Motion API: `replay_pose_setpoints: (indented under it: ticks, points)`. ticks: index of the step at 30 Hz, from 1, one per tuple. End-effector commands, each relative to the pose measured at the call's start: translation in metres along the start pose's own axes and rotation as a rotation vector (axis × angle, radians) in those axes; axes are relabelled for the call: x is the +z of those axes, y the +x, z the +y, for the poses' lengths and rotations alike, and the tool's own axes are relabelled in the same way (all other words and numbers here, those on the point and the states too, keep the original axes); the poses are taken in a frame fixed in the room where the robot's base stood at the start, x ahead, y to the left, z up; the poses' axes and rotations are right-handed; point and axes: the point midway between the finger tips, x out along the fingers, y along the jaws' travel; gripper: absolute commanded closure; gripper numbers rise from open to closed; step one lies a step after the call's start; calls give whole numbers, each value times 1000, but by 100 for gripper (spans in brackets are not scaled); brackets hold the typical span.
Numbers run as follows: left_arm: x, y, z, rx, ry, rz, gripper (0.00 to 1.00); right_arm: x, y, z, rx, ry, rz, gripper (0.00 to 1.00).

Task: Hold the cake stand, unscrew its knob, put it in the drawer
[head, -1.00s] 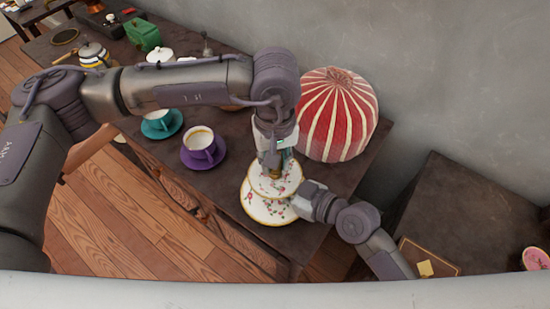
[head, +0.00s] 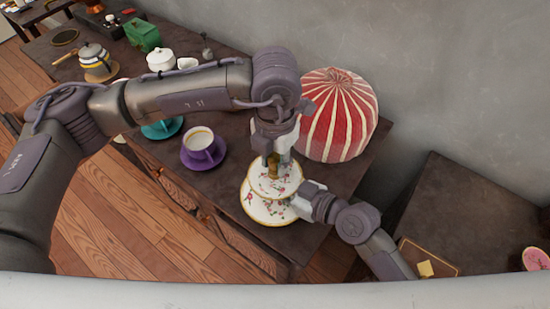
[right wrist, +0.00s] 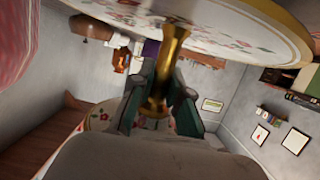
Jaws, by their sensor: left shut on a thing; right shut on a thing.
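The two-tier cake stand (head: 265,212) is white with flowers and gold rims, and stands on the front right of the dark table. My left gripper (head: 273,168) points down over the upper plate and is shut on the gold knob at its top, which the fingers partly hide. My right gripper (head: 303,203) reaches in from the right, between the two plates. In the right wrist view its fingers (right wrist: 159,100) are shut on the gold post (right wrist: 168,65) under the upper plate. Wooden drawer fronts (head: 205,220) line the table's front; I cannot tell whether one is open.
A purple cup and saucer (head: 203,149) stand left of the stand, with a teal saucer (head: 163,128) beyond. A red-and-white striped dome (head: 338,115) stands close behind. A teapot (head: 95,62) and green box (head: 142,34) are farther left. A lower dark table (head: 460,215) is at right.

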Motion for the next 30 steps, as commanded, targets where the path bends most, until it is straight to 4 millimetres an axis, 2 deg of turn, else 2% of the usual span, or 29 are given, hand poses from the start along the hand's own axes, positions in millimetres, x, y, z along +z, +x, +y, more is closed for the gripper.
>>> replay_pose_setpoints:
  ticks: [9,15,19,30]
  points:
    - [0,0,0,-1,-729,1,100,0,0,0,0,-1,0,100]
    - [0,-1,0,-1,-1096,0,100,0,0,0,0,-1,0,100]
    - [0,-1,0,-1,-1198,0,100,0,0,0,0,-1,0,100]
    - [0,-1,0,0,-1193,-1,100,0,0,0,0,0,0,100]
